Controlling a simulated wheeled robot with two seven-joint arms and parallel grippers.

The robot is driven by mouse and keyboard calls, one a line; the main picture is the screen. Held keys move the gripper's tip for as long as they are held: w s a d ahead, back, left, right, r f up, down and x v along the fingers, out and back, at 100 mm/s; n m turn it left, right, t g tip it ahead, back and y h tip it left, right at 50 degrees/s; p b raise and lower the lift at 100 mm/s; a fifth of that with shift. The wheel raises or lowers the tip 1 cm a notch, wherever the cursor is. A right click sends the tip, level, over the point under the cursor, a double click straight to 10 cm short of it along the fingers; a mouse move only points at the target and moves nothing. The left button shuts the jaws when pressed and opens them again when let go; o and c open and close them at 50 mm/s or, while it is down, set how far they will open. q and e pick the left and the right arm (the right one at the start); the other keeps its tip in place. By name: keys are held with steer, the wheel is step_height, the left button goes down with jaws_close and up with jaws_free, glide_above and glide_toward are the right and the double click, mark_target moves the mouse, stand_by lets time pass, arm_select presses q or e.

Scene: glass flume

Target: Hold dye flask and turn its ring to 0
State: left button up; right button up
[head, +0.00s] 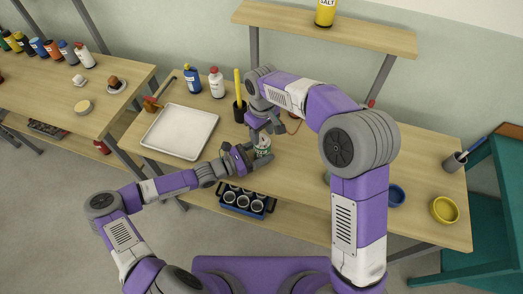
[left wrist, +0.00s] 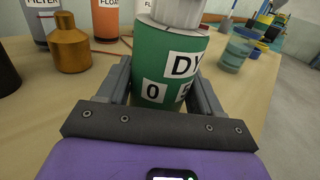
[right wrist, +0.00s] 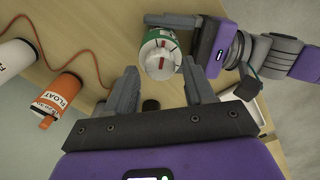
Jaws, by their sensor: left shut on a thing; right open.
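The dye flask (left wrist: 175,55) is a green bottle with a white label, cut off to "DY", and a small "0" label below it. It stands upright on the bench; in the head view it shows small and green (head: 263,149). My left gripper (left wrist: 160,88) is shut on its body from the side. The right wrist view shows its pale top (right wrist: 160,58) from above, with red marks. My right gripper (right wrist: 159,70) is open, pointing down over the top, which lies between and just beyond its fingertips. I cannot read the ring's setting.
An orange "FLOAT" bottle (right wrist: 58,95) and a white bottle (right wrist: 15,58) stand near an orange cord (right wrist: 85,40). A brass bottle (left wrist: 68,45) is left of the flask. A white tray (head: 147,143) lies left on the bench; a blue crate of jars (head: 270,208) sits below.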

steer(key=shift+f, duration=0.8)
steer(key=c, duration=0.6)
steer(key=m, duration=0.4)
steer(key=shift+m, duration=0.3)
steer(key=shift+c, duration=0.2)
steer(key=m, duration=0.5)
steer(key=o, duration=0.6)
steer(key=shift+o, duration=0.2)
